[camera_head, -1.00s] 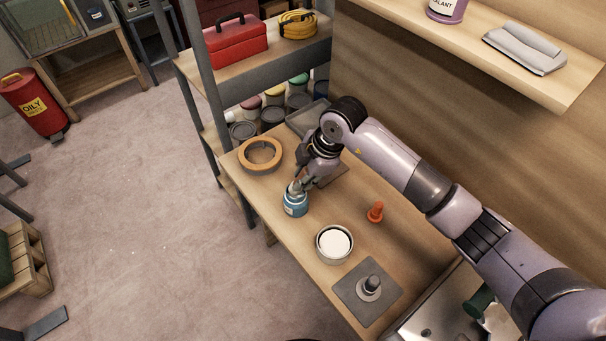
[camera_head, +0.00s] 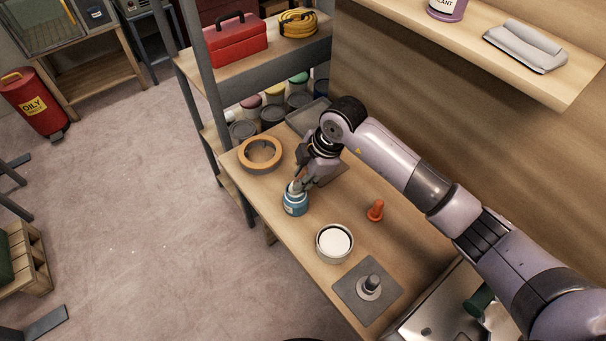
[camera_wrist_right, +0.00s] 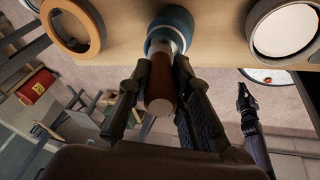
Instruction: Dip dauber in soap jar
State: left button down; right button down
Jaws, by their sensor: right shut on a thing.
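My right gripper (camera_head: 299,178) is shut on the dauber, whose brown handle (camera_wrist_right: 160,88) shows between the fingers in the wrist view. A blue jar (camera_head: 295,206) with a pale label stands on the bench just below the gripper. It also shows in the wrist view (camera_wrist_right: 174,20), in line with the dauber. The dauber's lower end is at the jar's mouth; how deep it sits inside is hidden. A dark gripper-like part, likely my left gripper (camera_wrist_right: 242,93), shows at the right of the wrist view; its fingers are unclear.
On the wooden bench are an orange-tan ring (camera_head: 260,154), a round tub with a white top (camera_head: 334,243), an orange plug-like piece (camera_head: 376,210) and a grey plate with a post (camera_head: 368,290). A shelf with a red toolbox (camera_head: 235,45) stands at the back left.

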jog(key=shift+f, duration=0.45)
jog(key=shift+f, duration=0.1)
dwell(1.3)
notch_tip(320, 180, up, 7)
jog(key=p, duration=0.6)
dwell(0.5)
dwell(0.4)
